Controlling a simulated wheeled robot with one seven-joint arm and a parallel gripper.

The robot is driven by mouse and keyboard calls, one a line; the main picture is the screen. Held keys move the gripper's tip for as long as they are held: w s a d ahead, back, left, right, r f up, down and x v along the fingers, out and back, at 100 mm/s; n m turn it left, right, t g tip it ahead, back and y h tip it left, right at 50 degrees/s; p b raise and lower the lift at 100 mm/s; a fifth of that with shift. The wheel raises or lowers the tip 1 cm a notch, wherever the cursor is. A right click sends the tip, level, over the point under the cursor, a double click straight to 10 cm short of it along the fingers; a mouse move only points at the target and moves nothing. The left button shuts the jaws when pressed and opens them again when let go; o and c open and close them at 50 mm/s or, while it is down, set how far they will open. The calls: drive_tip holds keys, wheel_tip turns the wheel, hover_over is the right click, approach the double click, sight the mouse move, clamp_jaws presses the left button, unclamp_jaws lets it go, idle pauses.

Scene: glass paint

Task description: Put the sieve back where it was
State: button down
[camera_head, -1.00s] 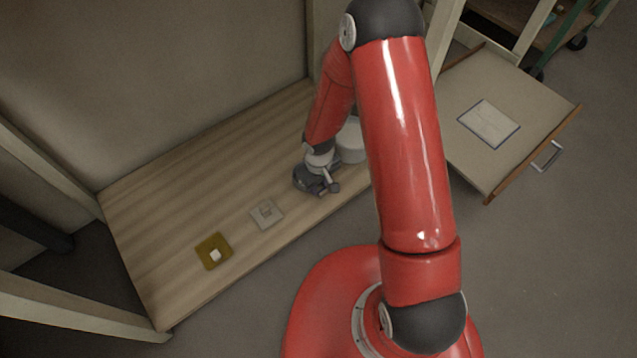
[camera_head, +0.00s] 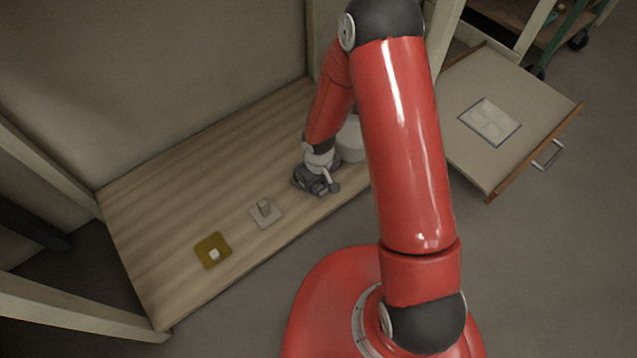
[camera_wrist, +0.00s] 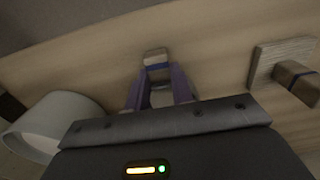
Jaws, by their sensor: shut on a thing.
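My gripper (camera_head: 325,187) is low over the right end of the wooden board, near its front edge. In the wrist view, its purple fingers (camera_wrist: 158,92) are shut on a small, pale handled thing, which seems to be the sieve (camera_wrist: 156,58). A blunt end with a dark blue band sticks out beyond the fingertips. In the head view, a pale rod with a rounded end (camera_head: 334,187) shows at the gripper. The held thing's lower part is hidden, so I cannot tell whether it touches the board.
A white round container (camera_head: 350,143) stands close behind the gripper, partly hidden by my arm. A grey square plate with a small block (camera_head: 266,214) and a mustard square plate (camera_head: 212,250) lie to the left. An open drawer (camera_head: 545,110) holds a flat panel (camera_head: 489,121).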

drive_tip(key=shift+f+b, duration=0.3)
idle(0.5)
drive_tip(key=c, duration=1.1)
unclamp_jaws()
drive_tip(key=shift+c, duration=0.2)
drive_tip(key=shift+r+p, duration=1.2)
drive_tip(key=shift+r, duration=2.9)
drive_tip(key=s+d+r+m+t+h+p, duration=0.15)
drive_tip(key=d+r, duration=0.25)
drive_tip(key=r, duration=0.8)
drive_tip(key=d+r+m+t+y+p, duration=0.1)
drive_tip(key=d+r+m+p, duration=0.15)
drive_tip(key=r, duration=0.95)
drive_tip(key=s+d+r+m+t+p, duration=0.1)
drive_tip(key=s+d+r+p, duration=0.1)
drive_tip(key=s+r, duration=0.5)
drive_tip(key=s+d+r+m+t+p, duration=0.1)
drive_tip(key=s+d+r+t+p, duration=0.1)
drive_tip(key=s+r, duration=0.6)
wheel_tip(320, 180, up, 5)
drive_tip(key=shift+s+d+f+m+p, duration=0.15)
drive_tip(key=shift+s+d+m+p, duration=0.35)
drive_tip(key=shift+p, duration=0.75)
